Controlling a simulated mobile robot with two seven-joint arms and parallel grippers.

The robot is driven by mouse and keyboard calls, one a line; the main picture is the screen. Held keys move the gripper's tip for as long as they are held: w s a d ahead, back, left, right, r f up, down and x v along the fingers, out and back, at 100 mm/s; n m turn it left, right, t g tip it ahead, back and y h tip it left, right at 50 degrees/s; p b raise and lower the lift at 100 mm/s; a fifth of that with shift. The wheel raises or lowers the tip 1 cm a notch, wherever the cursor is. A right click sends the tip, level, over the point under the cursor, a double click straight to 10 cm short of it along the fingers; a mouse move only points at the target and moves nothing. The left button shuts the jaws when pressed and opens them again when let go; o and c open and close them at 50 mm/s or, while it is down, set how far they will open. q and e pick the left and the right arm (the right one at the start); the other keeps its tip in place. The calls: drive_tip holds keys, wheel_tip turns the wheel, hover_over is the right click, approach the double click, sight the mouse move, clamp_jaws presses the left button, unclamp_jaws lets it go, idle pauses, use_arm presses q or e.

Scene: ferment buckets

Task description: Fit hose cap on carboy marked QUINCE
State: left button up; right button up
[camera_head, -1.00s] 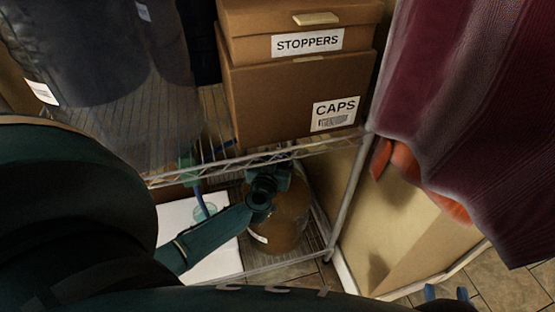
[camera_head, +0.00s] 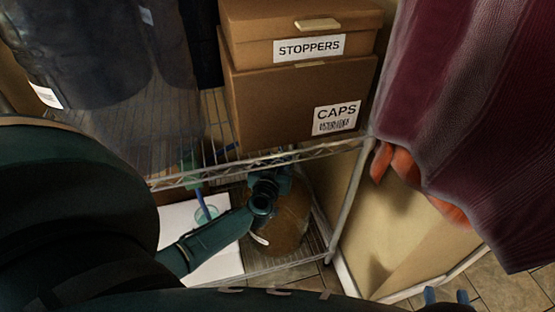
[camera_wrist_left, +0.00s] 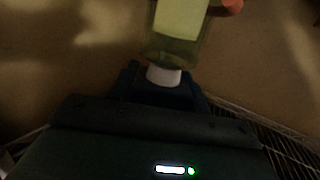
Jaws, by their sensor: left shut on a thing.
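An amber carboy (camera_head: 288,222) stands on the lower wire shelf in the head view, partly behind my left arm. A white label shows at its left side, but I cannot read it. In the left wrist view my left gripper (camera_wrist_left: 165,78) is shut on a greenish translucent piece with a pale panel and a white lower end (camera_wrist_left: 180,40). I cannot tell whether this is the hose cap. My right gripper (camera_head: 447,296) shows only its blue fingertips, apart and empty, at the bottom right.
The upper wire shelf edge (camera_head: 240,167) crosses above my left arm. It bears the STOPPERS box (camera_head: 350,20) on the CAPS box (camera_head: 280,105). A white board (camera_head: 180,222) lies left of the carboy. Dark red cloth (camera_head: 470,130) hangs at the right.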

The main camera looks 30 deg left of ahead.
use_arm(q)
drive_tip(key=shift+p, duration=0.35)
use_arm(e)
drive_tip(key=shift+r, duration=0.3)
use_arm(q)
drive_tip(key=shift+f, duration=0.55)
use_arm(e)
drive_tip(key=shift+f, duration=0.2)
idle(0.5)
use_arm(q)
drive_tip(key=shift+f, duration=0.35)
use_arm(e)
drive_tip(key=shift+r, duration=0.5)
idle(1.6)
use_arm(q)
drive_tip(key=o, duration=1.1)
drive_tip(key=shift+c, duration=0.2)
drive_tip(key=p+v, duration=0.5)
drive_tip(key=v, duration=0.8)
use_arm(e)
drive_tip(key=s+d+r+m, duration=0.1)
drive_tip(key=d+r+m+g, duration=0.1)
drive_tip(key=shift+s+r+h, duration=0.3)
drive_tip(key=shift+s+h, duration=0.05)
drive_tip(key=shift+h, duration=0.05)
use_arm(q)
drive_tip(key=shift+s, duration=0.1)
